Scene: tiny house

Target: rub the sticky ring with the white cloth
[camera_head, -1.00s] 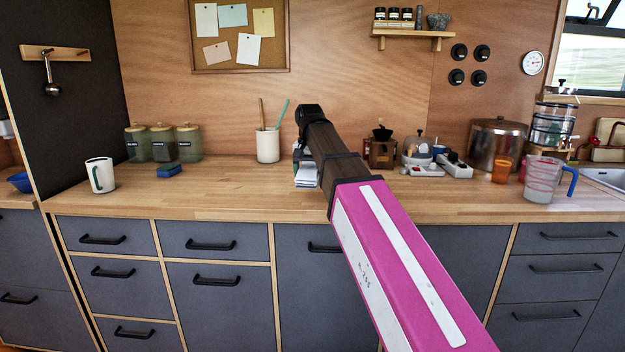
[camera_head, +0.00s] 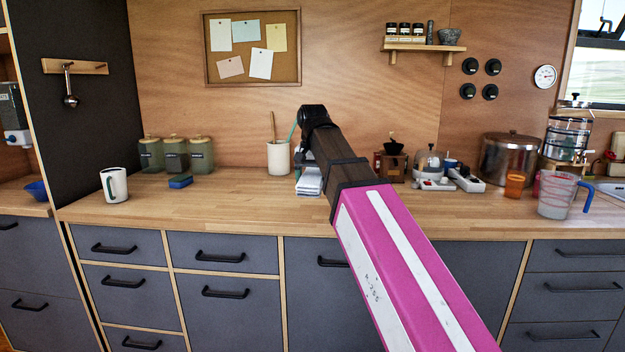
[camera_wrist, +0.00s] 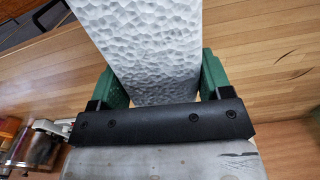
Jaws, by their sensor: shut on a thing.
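My gripper (camera_wrist: 162,78) has green fingers on either side of the white cloth (camera_wrist: 150,40), which has a dimpled surface. It is shut on the cloth. In the head view the cloth (camera_head: 310,182) shows small beside the dark end of my arm, over the wooden counter (camera_head: 240,212); I cannot tell whether it touches the counter. No sticky ring can be made out in either view. Thin dark marks lie on the wood at the right of the wrist view; I cannot tell what they are.
A white mug (camera_head: 115,186), a blue sponge (camera_head: 180,182) and green canisters (camera_head: 175,157) stand left. A utensil crock (camera_head: 279,158) is behind the cloth. A coffee grinder (camera_head: 392,164), a steel pot (camera_head: 509,158) and a measuring jug (camera_head: 557,196) stand right. The front-left counter is clear.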

